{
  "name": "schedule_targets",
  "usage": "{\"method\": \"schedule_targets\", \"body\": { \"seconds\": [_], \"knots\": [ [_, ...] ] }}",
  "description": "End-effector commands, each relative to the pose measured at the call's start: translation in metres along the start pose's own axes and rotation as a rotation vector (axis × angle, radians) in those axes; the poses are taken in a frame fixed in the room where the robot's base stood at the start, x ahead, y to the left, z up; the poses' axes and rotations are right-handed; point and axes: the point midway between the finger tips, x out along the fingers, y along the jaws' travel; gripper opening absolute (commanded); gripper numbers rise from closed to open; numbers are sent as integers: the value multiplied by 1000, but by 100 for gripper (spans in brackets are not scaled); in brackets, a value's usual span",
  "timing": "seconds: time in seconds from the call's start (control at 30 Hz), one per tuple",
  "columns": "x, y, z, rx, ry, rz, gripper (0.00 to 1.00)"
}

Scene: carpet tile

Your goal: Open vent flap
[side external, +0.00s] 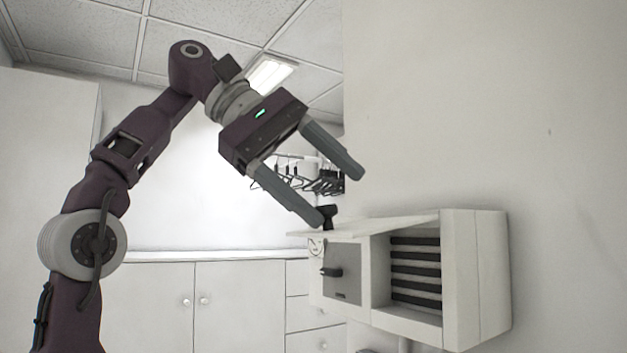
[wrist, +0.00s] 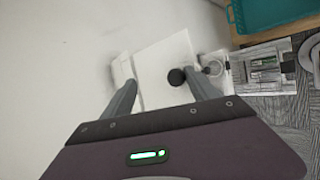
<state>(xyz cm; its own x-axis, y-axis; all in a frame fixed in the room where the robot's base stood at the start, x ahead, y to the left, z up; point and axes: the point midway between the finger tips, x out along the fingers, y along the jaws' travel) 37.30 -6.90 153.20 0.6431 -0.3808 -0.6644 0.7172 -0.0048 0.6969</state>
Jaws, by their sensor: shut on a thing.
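The vent box (side external: 478,280) is a white unit by the wall, with dark slats (side external: 415,272) visible in its open front. Its white flap (side external: 395,224) lies nearly level along the top, slightly tilted; it also shows in the wrist view (wrist: 160,62). A black knob (side external: 327,213) stands up from the flap near its left end; the wrist view shows it too (wrist: 177,77). My gripper (side external: 338,198) is above the flap with its fingers wide apart. The lower fingertip is beside the knob, and I cannot tell whether they touch. I see nothing clamped between the fingers.
A grey panel (side external: 343,262) with a dark handle sits left of the slats. White cabinets (side external: 190,300) stand behind, and dark hangers (side external: 300,180) hang at the back. A teal tray (wrist: 270,12) is at the upper right in the wrist view. Above the flap is free room.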

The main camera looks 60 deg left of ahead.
Motion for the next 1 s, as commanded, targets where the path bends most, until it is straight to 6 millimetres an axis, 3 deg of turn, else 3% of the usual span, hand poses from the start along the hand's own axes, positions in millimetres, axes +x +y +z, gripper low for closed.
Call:
{"method": "schedule_targets", "body": {
  "seconds": [0.57, 0.77, 1.0],
  "knots": [
    [0, 1, -1, 0, 2, 13, 46],
    [10, -19, -3, 1, -4, 7, 46],
    [44, -55, -16, 5, -7, 5, 46]
  ]
}}
